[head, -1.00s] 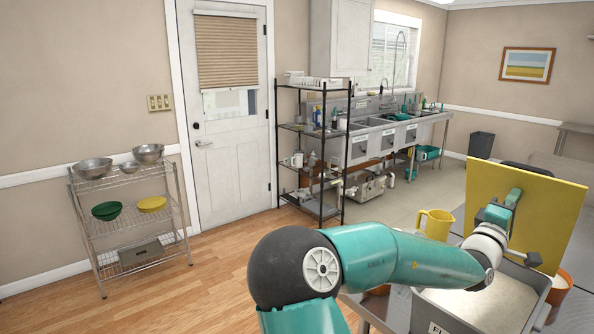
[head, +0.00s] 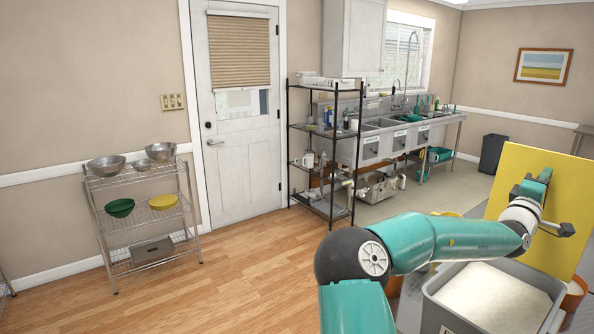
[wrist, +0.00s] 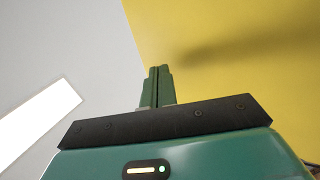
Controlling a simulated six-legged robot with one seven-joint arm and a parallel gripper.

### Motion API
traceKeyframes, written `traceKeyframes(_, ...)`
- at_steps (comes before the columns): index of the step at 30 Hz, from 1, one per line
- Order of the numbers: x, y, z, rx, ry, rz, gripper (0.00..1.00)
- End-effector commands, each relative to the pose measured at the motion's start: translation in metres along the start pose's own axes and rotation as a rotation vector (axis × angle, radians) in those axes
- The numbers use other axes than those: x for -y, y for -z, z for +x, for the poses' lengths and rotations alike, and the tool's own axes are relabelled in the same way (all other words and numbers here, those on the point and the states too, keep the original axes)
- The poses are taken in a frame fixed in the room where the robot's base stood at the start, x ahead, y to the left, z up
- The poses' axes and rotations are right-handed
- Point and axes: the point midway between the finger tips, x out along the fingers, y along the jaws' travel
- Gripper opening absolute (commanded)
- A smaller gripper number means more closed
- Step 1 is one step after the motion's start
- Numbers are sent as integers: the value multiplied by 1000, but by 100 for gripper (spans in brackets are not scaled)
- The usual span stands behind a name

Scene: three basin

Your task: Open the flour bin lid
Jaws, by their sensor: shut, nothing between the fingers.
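The flour bin (head: 440,312) is a grey tub at the lower right of the head view, full of pale flour (head: 492,298). Its top is uncovered. A yellow panel (head: 572,195), which looks like the bin lid, stands raised and nearly upright behind the flour. My gripper (head: 541,178) is in front of the panel's upper part. In the wrist view, my gripper's fingers (wrist: 156,86) are shut with nothing between them, and the yellow panel (wrist: 240,60) fills the right side. I cannot tell whether the fingers touch the panel.
Orange containers (head: 574,295) stand beside the bin. A yellow container is mostly hidden behind my arm. A black shelf rack (head: 325,150) and sinks (head: 385,125) are farther back. A wire rack with bowls (head: 140,215) stands left. The wooden floor (head: 240,275) between is clear.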

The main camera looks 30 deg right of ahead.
Motion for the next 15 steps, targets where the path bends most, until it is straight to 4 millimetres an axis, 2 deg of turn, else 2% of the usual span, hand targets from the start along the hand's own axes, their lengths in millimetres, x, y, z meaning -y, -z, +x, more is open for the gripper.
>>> traceKeyframes(15, -29, 1, -60, -1, 1, 3, 0)
